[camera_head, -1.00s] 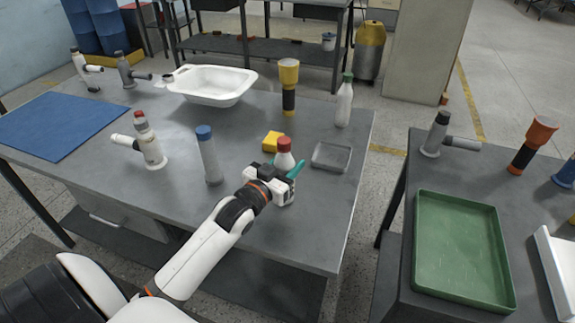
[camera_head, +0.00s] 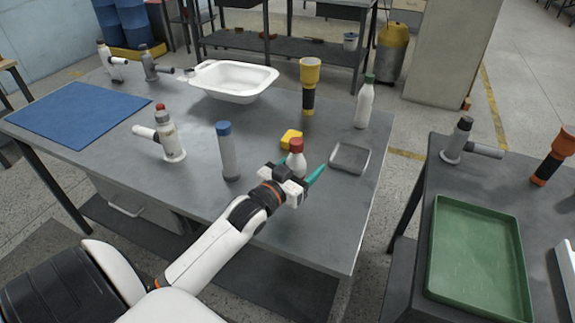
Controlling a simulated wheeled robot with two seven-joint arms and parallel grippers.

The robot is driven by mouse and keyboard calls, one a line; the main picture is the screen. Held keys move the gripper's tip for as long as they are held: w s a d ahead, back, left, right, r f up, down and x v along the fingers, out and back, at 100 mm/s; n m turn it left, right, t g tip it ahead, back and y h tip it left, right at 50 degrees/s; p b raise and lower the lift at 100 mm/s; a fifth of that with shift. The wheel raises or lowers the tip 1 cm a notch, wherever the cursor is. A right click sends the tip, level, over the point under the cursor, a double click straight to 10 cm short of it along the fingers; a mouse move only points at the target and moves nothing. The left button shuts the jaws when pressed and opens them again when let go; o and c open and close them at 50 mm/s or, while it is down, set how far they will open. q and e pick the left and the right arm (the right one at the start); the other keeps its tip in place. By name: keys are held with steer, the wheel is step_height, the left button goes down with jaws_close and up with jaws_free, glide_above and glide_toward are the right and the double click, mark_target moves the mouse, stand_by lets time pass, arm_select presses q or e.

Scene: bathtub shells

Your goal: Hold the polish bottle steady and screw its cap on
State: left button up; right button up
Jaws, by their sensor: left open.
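A white bottle with a red cap (camera_head: 296,158) stands near the right front part of the grey table; I take it for the polish bottle. The red cap sits at its top; whether it is screwed down I cannot tell. My left gripper (camera_head: 299,174) is open at this bottle, with teal fingers reaching to either side of it. The gripper body hides the bottle's lower part, so contact cannot be made out. My right gripper is not in view.
Close by are a yellow block (camera_head: 291,138), a grey tray (camera_head: 349,158) and a blue-capped bottle (camera_head: 228,155). Farther back stand a white basin (camera_head: 235,80), a yellow-black torch (camera_head: 309,88) and a green-capped bottle (camera_head: 364,105). A second table with a green tray (camera_head: 476,254) is at right.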

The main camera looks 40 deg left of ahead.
arm_select(q)
steer(key=s, duration=1.1)
steer(key=shift+a+b, duration=0.15)
steer(key=shift+b, duration=0.15)
